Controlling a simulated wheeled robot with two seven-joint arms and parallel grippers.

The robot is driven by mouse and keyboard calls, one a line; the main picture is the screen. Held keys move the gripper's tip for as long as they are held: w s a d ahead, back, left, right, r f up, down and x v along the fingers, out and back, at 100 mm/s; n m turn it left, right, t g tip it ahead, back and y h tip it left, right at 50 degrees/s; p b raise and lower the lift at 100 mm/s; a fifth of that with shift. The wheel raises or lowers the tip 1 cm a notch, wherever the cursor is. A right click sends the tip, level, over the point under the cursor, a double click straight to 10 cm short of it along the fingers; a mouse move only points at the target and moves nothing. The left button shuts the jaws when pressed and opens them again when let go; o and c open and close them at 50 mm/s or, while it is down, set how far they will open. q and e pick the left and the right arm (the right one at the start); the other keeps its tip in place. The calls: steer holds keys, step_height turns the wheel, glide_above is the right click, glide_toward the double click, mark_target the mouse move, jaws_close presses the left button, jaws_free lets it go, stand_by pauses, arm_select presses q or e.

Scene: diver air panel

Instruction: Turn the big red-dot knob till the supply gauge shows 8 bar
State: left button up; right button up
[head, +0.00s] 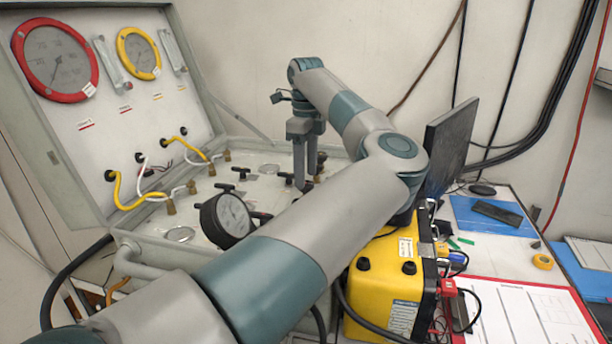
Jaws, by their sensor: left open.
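My left gripper (306,176) points down over the right part of the grey panel (160,238), its fingers apart with nothing seen between them. Small black knobs (224,187) stand on the panel to its left, and another dark knob (322,158) is close by its right side. No red dot can be made out on any knob; my arm hides part of the panel. A black-cased gauge (232,216) stands at the panel's front. A red-rimmed gauge (55,62) and a yellow-rimmed gauge (139,54) are on the lid. Which is the supply gauge, and its reading, I cannot tell.
Yellow and white hoses (127,200) loop from the lid to the panel. A yellow case (380,290) stands right of the panel, under my arm. A dark screen (447,145), a blue mat (490,216) and a red-edged sheet (525,310) are farther right.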

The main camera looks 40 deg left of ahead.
arm_select(q)
steer(key=shift+f, duration=1.2)
arm_select(e)
steer(key=shift+s+d+f, duration=0.2)
steer(key=shift+s+d, duration=0.15)
steer(key=shift+s, duration=0.25)
arm_select(q)
steer(key=c, duration=1.1)
steer(key=shift+o, duration=0.2)
arm_select(e)
steer(key=shift+w+f, duration=0.1)
